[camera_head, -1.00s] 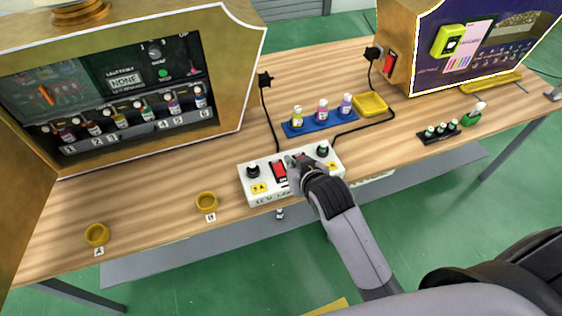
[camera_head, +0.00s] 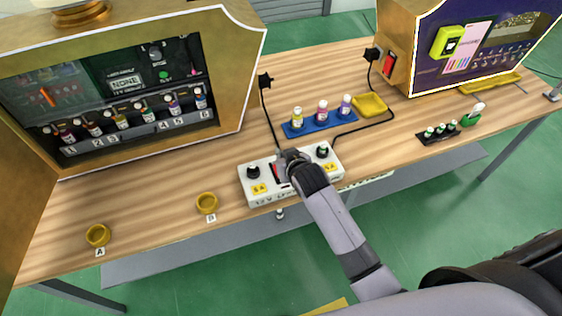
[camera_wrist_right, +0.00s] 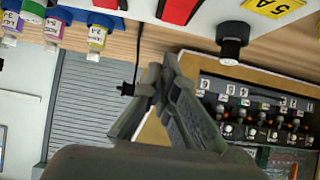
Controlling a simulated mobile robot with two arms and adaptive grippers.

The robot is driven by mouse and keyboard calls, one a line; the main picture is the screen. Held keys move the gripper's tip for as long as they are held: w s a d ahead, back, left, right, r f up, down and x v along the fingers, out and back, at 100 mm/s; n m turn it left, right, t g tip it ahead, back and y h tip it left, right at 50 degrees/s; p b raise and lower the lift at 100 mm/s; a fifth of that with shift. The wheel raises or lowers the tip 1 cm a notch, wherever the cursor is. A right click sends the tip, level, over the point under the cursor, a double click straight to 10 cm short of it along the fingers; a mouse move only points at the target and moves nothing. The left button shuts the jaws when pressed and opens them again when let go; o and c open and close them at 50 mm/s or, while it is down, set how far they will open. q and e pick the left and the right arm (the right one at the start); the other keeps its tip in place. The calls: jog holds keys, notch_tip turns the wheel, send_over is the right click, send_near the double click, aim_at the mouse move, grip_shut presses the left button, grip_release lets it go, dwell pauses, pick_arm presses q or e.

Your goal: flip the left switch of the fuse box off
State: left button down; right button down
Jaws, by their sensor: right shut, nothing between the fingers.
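The white fuse box (camera_head: 264,197) lies on the wooden table in the head view, with two black round knobs on top. Its left switch (camera_head: 275,171) shows as a dark and red sliver beside my right gripper (camera_head: 287,157), which hides the right switch. In the right wrist view the fuse box shows upside down along the top, with the red left switch (camera_wrist_right: 180,9) near the black knob (camera_wrist_right: 232,42) and the yellow label. My right gripper (camera_wrist_right: 157,75) is shut and empty there, its tips below the switch in the picture; contact cannot be told. My left gripper is out of view.
A gold vending machine (camera_head: 235,70) stands at the left and a second, purple-fronted one (camera_head: 430,75) at the back right. A blue tray (camera_head: 319,125) with three bottles sits behind the box. Black cables run beside it. Two yellow rings (camera_head: 206,203) lie at the front left.

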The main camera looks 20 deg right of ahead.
jog(key=shift+w+f, duration=0.2)
jog(key=shift+f, duration=0.85)
jog(key=shift+w+f, duration=0.2)
jog(key=shift+f, duration=0.8)
jog(key=shift+w+r+p, duration=0.1)
jog(key=shift+r+p, duration=0.05)
jog(key=shift+p, duration=0.4)
jog(key=shift+w+g+p, duration=0.15)
jog(key=shift+g+p, duration=0.25)
jog(key=shift+p, duration=0.2)
jog(key=shift+f, duration=0.45)
